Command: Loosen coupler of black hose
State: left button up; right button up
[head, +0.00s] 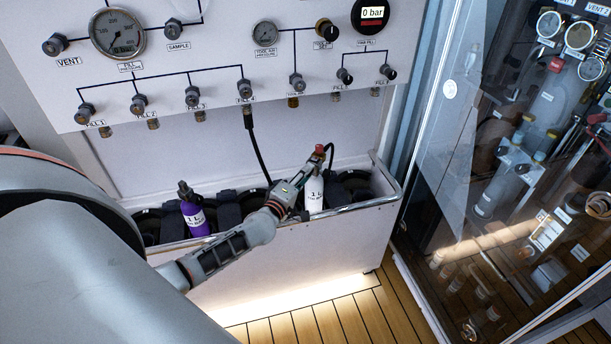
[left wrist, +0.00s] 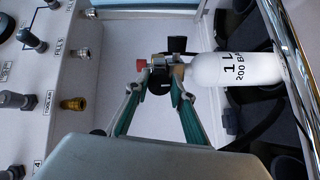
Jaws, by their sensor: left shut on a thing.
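The black hose (head: 259,152) hangs from the FILL 4 outlet on the panel and runs down behind my left gripper (head: 308,172). A short black loop also shows beside the valve of the white 1 L cylinder (head: 314,194). That cylinder stands in the trough; it also shows in the left wrist view (left wrist: 235,70), with its red-knobbed valve (left wrist: 142,65). My left gripper (left wrist: 156,92) has its fingers closed around the dark coupler (left wrist: 159,82) at this valve. The fingers partly hide the coupler. My right gripper is not in view.
A purple 1 L cylinder (head: 193,212) stands to the left in the same trough. A metal rail (head: 350,207) edges the trough's front. The panel above has several knobs and gauges, and a digital display (head: 372,13) reads 0 bar. A glass cabinet (head: 455,150) stands right.

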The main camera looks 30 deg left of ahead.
pick_arm(q)
jog(key=n+b, duration=0.4)
jog(key=n, duration=0.7)
jog(key=n+h+b, duration=0.1)
jog(key=n+b, duration=0.3)
jog(key=n, duration=0.7)
jog(key=shift+a+n+t+b, duration=0.15)
jog(key=shift+n+t+b, duration=0.15)
jog(key=shift+n+b, duration=0.1)
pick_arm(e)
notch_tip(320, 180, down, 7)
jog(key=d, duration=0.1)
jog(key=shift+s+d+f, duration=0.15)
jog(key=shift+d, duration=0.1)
pick_arm(q)
jog(key=shift+r, duration=0.1)
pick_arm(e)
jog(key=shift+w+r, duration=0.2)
pick_arm(q)
jog(key=o, duration=1.1)
